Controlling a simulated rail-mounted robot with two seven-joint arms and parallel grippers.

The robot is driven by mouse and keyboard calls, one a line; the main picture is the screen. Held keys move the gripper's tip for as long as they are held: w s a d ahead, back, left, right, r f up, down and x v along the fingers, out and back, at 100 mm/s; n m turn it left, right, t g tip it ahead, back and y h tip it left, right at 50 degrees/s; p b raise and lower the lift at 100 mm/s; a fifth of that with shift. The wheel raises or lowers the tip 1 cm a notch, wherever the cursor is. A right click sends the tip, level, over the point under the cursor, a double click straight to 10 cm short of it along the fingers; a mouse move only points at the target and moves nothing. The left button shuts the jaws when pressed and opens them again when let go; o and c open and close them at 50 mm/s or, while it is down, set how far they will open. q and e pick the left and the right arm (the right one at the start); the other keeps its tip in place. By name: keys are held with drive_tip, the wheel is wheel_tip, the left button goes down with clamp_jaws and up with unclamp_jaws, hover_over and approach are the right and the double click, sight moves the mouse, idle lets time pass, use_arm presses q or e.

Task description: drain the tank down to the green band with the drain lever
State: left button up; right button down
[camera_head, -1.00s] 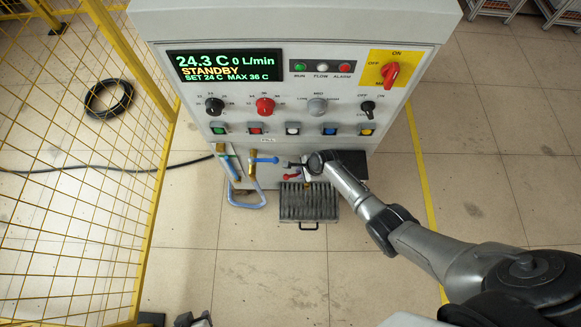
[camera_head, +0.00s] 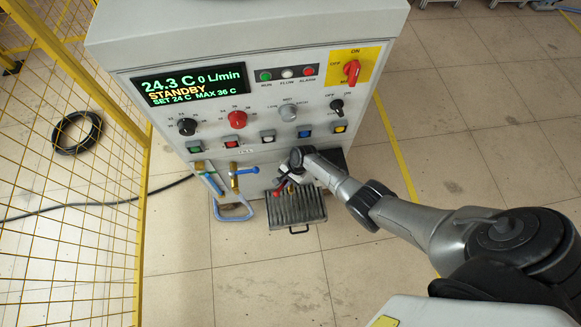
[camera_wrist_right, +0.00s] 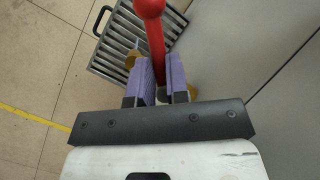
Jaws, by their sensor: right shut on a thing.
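The red drain lever (camera_head: 280,190) is low on the cabinet front, just above the grated drain tray. In the right wrist view the red lever (camera_wrist_right: 154,35), with its round knob, runs between two purple finger pads. My right gripper (camera_wrist_right: 160,72) is shut on it. In the head view my right wrist partly hides the gripper and lever. The sight tube (camera_head: 211,182) is on the cabinet's lower left; its liquid level and green band are too small to read. My left gripper is out of view.
A brass valve with a blue handle (camera_head: 244,171) stands left of the red lever. The grated tray (camera_head: 297,219) juts out below. The cabinet display (camera_head: 194,84) reads 24.3 C, 0 L/min, STANDBY. A yellow mesh fence (camera_head: 70,190) is at left; open floor lies in front.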

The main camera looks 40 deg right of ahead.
drive_tip(key=shift+s+f, duration=0.1)
idle(0.4)
drive_tip(key=c, duration=1.3)
unclamp_jaws()
drive_tip(key=shift+o, duration=1)
drive_tip(key=shift+d, duration=0.1)
